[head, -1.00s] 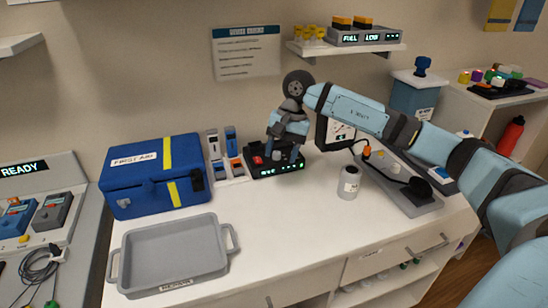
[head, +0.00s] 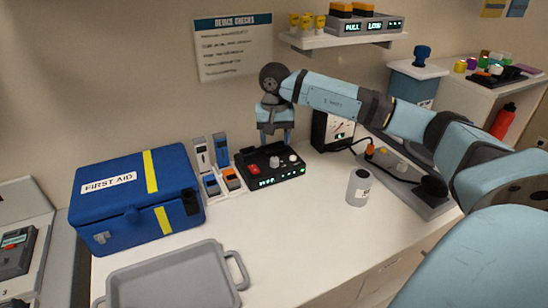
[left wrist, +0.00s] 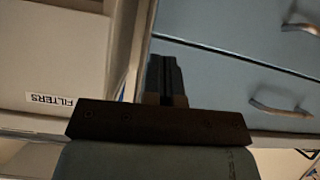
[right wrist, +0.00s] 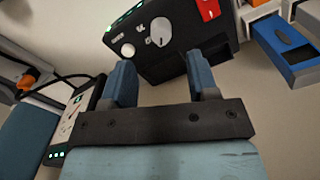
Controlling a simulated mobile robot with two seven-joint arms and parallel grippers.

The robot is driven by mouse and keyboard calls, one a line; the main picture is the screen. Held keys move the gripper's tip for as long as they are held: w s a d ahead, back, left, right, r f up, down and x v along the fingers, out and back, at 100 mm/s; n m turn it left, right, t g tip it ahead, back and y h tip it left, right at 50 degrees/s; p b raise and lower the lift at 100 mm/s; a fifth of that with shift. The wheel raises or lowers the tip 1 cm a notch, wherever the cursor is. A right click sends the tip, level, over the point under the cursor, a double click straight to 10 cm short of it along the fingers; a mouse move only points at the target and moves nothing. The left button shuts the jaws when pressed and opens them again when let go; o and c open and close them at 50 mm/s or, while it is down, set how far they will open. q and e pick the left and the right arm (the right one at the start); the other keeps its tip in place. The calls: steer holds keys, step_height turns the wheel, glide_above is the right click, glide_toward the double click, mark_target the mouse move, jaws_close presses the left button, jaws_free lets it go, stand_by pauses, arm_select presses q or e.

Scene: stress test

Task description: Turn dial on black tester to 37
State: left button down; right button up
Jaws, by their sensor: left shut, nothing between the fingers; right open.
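The black tester (head: 290,171) stands on the white counter against the wall, with a red switch (head: 253,169), a grey dial (head: 274,162), a pale round knob (head: 293,158) and green lit characters on its front, too small to read. The right wrist view shows the dial (right wrist: 161,33) with a raised pointer bar, and the pale knob (right wrist: 128,50) beside it. My right gripper (head: 277,136) is open and empty, fingers pointing down above the tester's back, apart from the dial. My left gripper (left wrist: 163,68) is shut and empty, seen only in the left wrist view.
A blue first aid box (head: 115,208) and small meters in a rack (head: 212,183) stand left of the tester. A white jar (head: 358,188) and a cabled grey device (head: 425,197) stand right. A grey tray (head: 118,292) lies in front. Drawers (left wrist: 235,85) face my left gripper.

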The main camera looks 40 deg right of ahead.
mark_target(274, 159)
step_height(274, 159, down, 7)
steer(key=shift+r, duration=0.2)
steer(key=c, duration=0.9)
